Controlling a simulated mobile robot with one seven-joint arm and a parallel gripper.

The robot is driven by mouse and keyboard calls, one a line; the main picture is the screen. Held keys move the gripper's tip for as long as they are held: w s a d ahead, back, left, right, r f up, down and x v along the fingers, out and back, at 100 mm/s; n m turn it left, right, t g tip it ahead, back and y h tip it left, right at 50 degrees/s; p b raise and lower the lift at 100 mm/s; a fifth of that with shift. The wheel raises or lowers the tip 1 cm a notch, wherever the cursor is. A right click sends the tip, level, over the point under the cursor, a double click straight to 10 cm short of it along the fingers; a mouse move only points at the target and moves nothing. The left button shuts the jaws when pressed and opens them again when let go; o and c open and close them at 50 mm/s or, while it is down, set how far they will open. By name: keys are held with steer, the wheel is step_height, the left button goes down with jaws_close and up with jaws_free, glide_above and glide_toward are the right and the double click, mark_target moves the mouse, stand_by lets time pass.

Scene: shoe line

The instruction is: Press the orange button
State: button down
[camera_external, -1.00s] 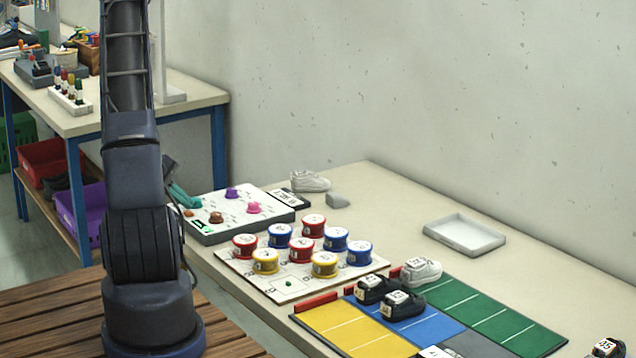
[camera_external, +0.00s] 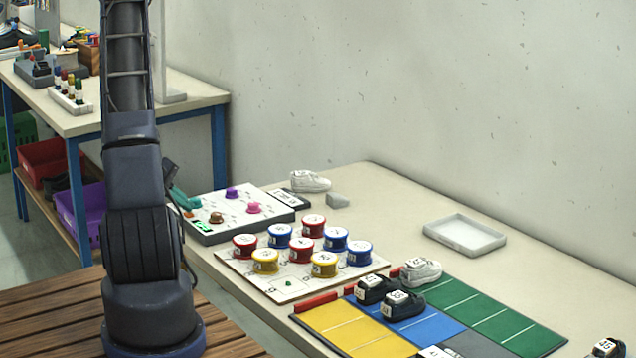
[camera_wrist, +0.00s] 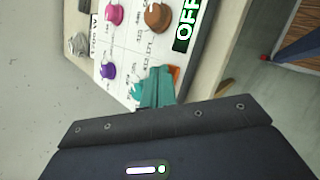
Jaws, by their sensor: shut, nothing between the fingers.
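The orange button (camera_wrist: 175,72) shows only in part in the wrist view, beside and behind my teal fingertips. In the external view the orange button (camera_external: 188,214) is a small spot at the left edge of the white button panel (camera_external: 272,212). My gripper (camera_wrist: 157,80) is shut and empty, with its teal fingers over the panel next to the orange button. It also shows in the external view (camera_external: 188,203), partly behind my arm. I cannot tell whether the fingertips touch the button.
The panel also has a brown button (camera_wrist: 158,17), a pink button (camera_wrist: 115,14), a purple button (camera_wrist: 108,70) and a sign reading OFF (camera_wrist: 186,25). A board with several coloured spools (camera_external: 302,246) lies nearer. A white shoe (camera_external: 310,181) stands behind the panel.

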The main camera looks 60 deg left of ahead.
mark_target(184, 213)
steer(key=shift+r, duration=0.4)
steer(key=shift+r, duration=3)
steer(key=w+d+r+m+g, duration=0.1)
steer(key=w+d+r+m, duration=0.2)
steer(key=d+r, duration=0.35)
steer(key=w+d+r+m+g, duration=0.2)
steer(key=d+r+m, duration=0.2)
steer(key=d, duration=0.6)
steer(key=w+d+r+m+g, duration=0.1)
steer(key=w+d+r+m, duration=0.2)
steer(key=d+r, duration=0.35)
steer(key=s+d+r+m+y, duration=0.1)
steer(key=s+d+r+m, duration=0.2)
steer(key=d, duration=0.4)
steer(key=s+d+r+m+y, duration=0.1)
steer(key=s+d+r+m, duration=0.2)
steer(key=s+d+m, duration=0.2)
steer(key=s+d+r+m+y, duration=0.1)
steer(key=s+d+r+m, duration=0.2)
steer(key=s+d, duration=0.3)
steer(key=d+m, duration=0.1)
steer(key=d, duration=0.4)
steer(key=shift+s+d+r+y, duration=0.15)
steer(key=shift+s+r+y, duration=0.1)
steer(key=shift+r+y, duration=0.15)
